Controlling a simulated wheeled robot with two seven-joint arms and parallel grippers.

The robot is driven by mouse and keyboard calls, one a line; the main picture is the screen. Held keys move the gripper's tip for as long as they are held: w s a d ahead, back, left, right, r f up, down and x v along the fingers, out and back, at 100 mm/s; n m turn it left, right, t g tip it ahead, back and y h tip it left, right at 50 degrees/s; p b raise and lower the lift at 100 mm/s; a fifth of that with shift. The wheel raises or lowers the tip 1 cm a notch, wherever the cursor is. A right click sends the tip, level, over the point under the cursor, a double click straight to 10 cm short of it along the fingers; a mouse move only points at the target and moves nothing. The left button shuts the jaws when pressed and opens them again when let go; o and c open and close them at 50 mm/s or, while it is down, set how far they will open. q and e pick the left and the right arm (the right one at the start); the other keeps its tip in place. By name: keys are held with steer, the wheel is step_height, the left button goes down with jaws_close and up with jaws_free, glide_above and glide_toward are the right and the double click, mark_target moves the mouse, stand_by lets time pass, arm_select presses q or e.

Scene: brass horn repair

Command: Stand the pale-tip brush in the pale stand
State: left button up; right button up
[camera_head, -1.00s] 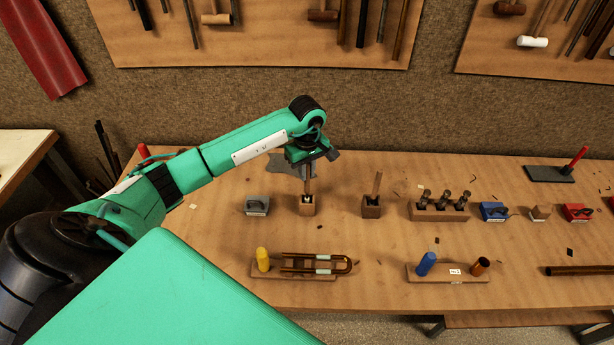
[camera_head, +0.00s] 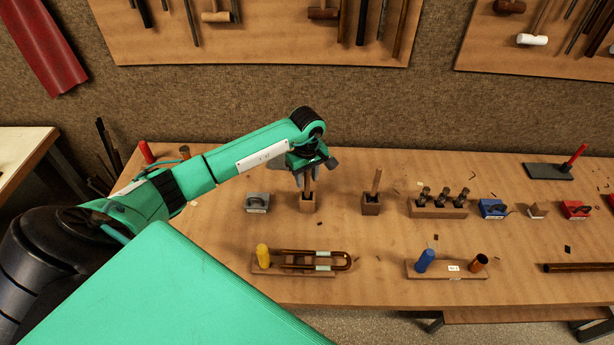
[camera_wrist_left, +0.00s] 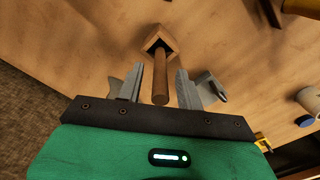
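The pale stand (camera_head: 307,205) is a small wooden block left of the bench's middle. The brush (camera_head: 308,188) stands upright in it, its wooden handle up and its tip hidden inside the block. My left gripper (camera_head: 306,180) is just above the stand, its fingers apart on either side of the handle. In the left wrist view the handle (camera_wrist_left: 160,84) lies between the fingers, with a gap to the right finger, and the stand (camera_wrist_left: 154,40) shows beyond. A darker stand (camera_head: 371,206) holds another upright wooden handle (camera_head: 376,182). My right gripper is not in view.
A grey block (camera_head: 257,203) sits just left of the pale stand. A rack with several dark pieces (camera_head: 437,208) and a blue block (camera_head: 493,210) are to the right. In front lie a board with a yellow peg (camera_head: 263,256) and a brass slide (camera_head: 330,254).

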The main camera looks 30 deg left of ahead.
arm_select(q)
steer(key=shift+r, duration=0.15)
step_height(320, 180, up, 11)
steer(key=b, duration=0.4)
steer(key=shift+r, duration=0.45)
